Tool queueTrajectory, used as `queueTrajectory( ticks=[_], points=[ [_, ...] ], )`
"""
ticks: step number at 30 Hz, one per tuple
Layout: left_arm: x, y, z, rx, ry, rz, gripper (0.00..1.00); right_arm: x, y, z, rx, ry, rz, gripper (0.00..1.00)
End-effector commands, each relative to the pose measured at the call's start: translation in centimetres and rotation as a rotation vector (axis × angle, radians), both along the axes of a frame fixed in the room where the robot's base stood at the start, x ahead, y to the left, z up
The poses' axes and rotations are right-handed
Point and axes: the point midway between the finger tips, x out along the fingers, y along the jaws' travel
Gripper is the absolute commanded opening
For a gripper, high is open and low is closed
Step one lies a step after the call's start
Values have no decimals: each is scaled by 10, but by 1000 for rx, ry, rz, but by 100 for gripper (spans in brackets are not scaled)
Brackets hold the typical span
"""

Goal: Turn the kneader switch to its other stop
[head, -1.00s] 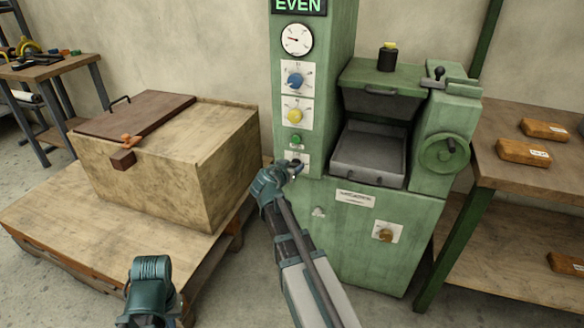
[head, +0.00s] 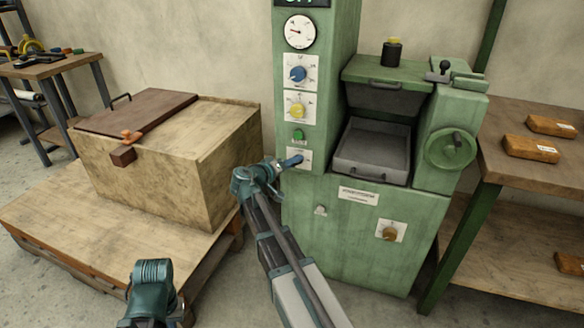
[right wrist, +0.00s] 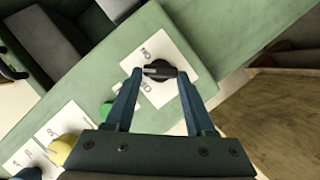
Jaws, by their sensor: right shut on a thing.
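The switch that my right gripper is on has a small black knob (right wrist: 160,70) on a white plate (head: 306,157), low on the green machine's column. In the right wrist view the plate carries two labels, and a pale mark on the knob points left. My right gripper (head: 289,162) is shut on this knob, one finger on each side, and mostly hides it in the head view. My left gripper (head: 152,275) hangs at the bottom; its fingertips are not clear enough to tell open from shut.
Above are a green button (head: 298,135), a yellow knob (head: 297,110), a blue knob (head: 297,73) and a gauge (head: 300,31). A brown knob (head: 390,234) sits lower right. A wooden chest (head: 165,150) stands left; a shelf table (head: 500,165) with packets stands right.

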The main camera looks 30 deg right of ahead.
Motion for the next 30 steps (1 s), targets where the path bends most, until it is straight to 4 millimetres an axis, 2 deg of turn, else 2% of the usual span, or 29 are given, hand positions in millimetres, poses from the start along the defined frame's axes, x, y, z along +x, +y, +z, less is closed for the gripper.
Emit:
queueTrajectory(
  ticks=[1, 15, 30],
  points=[
    [0, 0, -8, -1, 0, -1, 0, 1, 1, -6, -24, 32, 0, 0],
    [0, -1, -44, -6, 0, -8, 0, 2, 3, -11, -298, 355, -2, 0],
    [0, -1, -65, -7, 0, -6, 0, 2, 3, -12, -459, 545, -1, 0]
  ],
)
